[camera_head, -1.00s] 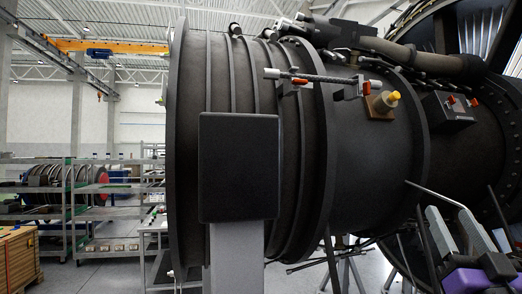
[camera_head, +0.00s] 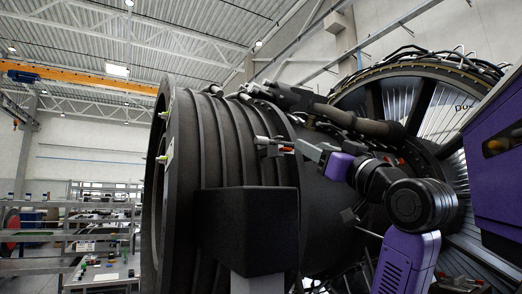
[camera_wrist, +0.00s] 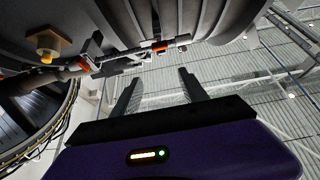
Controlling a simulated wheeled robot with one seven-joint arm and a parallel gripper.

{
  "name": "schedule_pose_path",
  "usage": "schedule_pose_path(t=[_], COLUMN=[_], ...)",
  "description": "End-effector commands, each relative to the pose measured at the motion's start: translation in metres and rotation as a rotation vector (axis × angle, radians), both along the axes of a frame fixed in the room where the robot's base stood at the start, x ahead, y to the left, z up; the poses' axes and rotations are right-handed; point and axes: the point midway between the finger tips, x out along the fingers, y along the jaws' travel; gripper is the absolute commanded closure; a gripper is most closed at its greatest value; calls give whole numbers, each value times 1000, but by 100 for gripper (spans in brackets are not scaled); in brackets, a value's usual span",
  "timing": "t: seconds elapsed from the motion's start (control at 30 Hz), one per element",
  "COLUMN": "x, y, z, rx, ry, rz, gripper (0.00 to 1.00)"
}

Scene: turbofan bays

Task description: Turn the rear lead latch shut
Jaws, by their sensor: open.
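The dark lead runs along the underside of the casing in the wrist view. The latch farther from the fan, which I take as the rear lead latch, has an orange-red part (camera_wrist: 161,47); it also shows in the head view (camera_head: 284,150). Another orange-red latch (camera_wrist: 86,65) sits nearer the fan. Whether either latch is turned shut is too small to tell. My gripper (camera_wrist: 156,78) is open and empty, its two grey fingers apart and pointing toward the casing. In the head view my gripper (camera_head: 302,147) is close to the rear latch and hides part of the lead.
The ribbed engine casing (camera_head: 182,215) fills the middle. A black box (camera_head: 245,225) on a grey post stands in front of it. A tan block with a yellow knob (camera_wrist: 47,46) sits near the lead. The fan (camera_head: 435,110) is at right. Shelving (camera_head: 95,215) stands at left.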

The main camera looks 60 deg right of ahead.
Motion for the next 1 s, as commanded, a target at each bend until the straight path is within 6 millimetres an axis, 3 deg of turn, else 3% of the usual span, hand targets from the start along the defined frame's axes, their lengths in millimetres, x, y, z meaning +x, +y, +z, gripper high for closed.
schedule_pose_path(t=[0.2,0.7,1.0], x=[13,64,73], y=[-5,-37,-42], z=[-21,5,7], rx=[54,57,55], ry=[87,89,88], rz=[13,14,12], gripper=[49,49,49])
